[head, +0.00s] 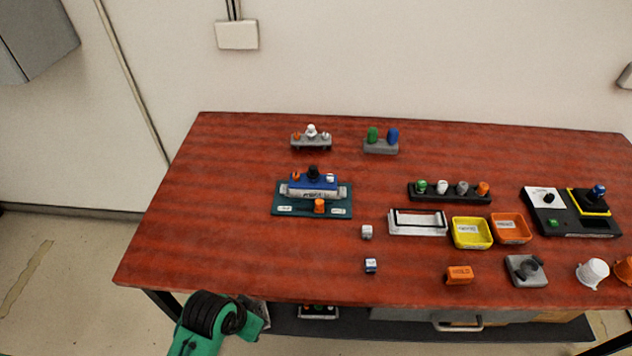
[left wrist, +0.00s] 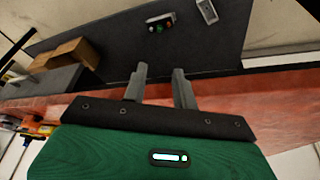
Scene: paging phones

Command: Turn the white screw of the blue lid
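The blue lid (head: 321,187) sits on a device on a dark teal base plate (head: 283,199), left of the table's middle. On top of the lid are an orange knob (head: 296,176), a black knob (head: 314,172) and the small white screw (head: 330,178) at its right end. My left gripper (left wrist: 160,80) shows two grey fingers spread apart with nothing between them in the left wrist view. In the head view my green and black left arm is at the table's front left edge, well apart from the lid; its fingers cannot be made out. My right gripper is not in view.
Behind the lid stand grey holders with knobs (head: 311,141) and green and blue pegs (head: 381,147). To the right are a knob rack (head: 449,198), yellow (head: 472,245) and orange (head: 511,241) trays, and small blocks (head: 371,265). The table's front left is clear; a shelf lies below.

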